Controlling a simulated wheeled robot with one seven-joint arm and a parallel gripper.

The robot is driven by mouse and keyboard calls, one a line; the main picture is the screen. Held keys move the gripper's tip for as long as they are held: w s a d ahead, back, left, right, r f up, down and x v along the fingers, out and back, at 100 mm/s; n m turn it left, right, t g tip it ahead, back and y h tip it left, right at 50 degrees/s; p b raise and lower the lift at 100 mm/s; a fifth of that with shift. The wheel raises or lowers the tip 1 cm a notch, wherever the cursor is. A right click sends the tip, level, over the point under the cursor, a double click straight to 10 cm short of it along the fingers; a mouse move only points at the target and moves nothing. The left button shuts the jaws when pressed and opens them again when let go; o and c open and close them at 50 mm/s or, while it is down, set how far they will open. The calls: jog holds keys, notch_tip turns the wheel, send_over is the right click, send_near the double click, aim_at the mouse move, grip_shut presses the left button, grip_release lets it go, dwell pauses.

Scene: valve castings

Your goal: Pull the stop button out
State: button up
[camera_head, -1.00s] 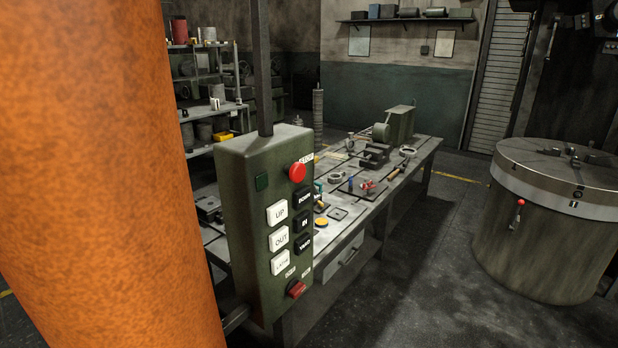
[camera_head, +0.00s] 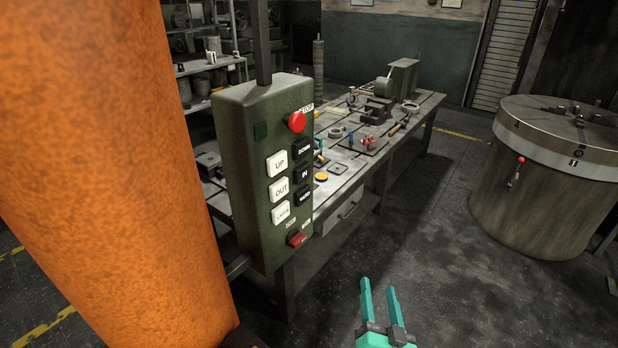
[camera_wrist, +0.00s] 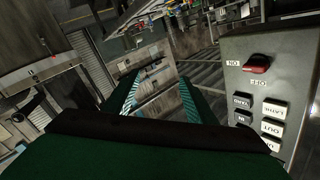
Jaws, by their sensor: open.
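The red round stop button (camera_head: 296,121) sits near the top right of the green control pendant (camera_head: 235,165) in the head view. The wrist view shows the pendant (camera_wrist: 297,75) at the right, seen upside down, and the stop button is out of that frame. My gripper (camera_head: 379,284) is open and empty, low in the head view, to the right of and below the pendant and apart from it. Its two teal fingers also show in the wrist view (camera_wrist: 160,78). Whether the stop button is pressed in is hard to tell.
White and black push buttons (camera_head: 279,190) and a red switch (camera_head: 296,239) sit below the stop button. A workbench (camera_head: 345,190) with tools stands behind the pendant. A thick orange column (camera_head: 100,150) blocks the left. A round machine table (camera_head: 545,200) stands right, with open floor between.

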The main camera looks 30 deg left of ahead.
aim_at(300, 124)
jog(key=w+a+r+n+g+y, duration=0.2)
jog(key=w+a+r+n+y, duration=0.15)
jog(key=r, duration=0.65)
jog(key=w+a+r+n+g+y, duration=0.2)
jog(key=r+n+y, duration=0.2)
jog(key=r, duration=0.7)
jog(key=s+a+r+n+g+y, duration=0.15)
jog(key=s+r+n+g, duration=0.3)
jog(key=r, duration=0.45)
jog(key=s+a+r+n+g+y, duration=0.1)
jog(key=s+a+r+n+g, duration=0.25)
jog(key=r+n, duration=0.4)
jog(key=shift+m+g, duration=0.3)
jog(key=shift+m, duration=0.45)
jog(key=a, duration=0.3)
jog(key=w+a+r, duration=0.1)
jog(key=a, duration=0.2)
jog(key=w+a, duration=0.1)
jog(key=a, duration=0.1)
jog(key=shift+w+a+r, duration=0.15)
jog(key=shift+a+r, duration=0.25)
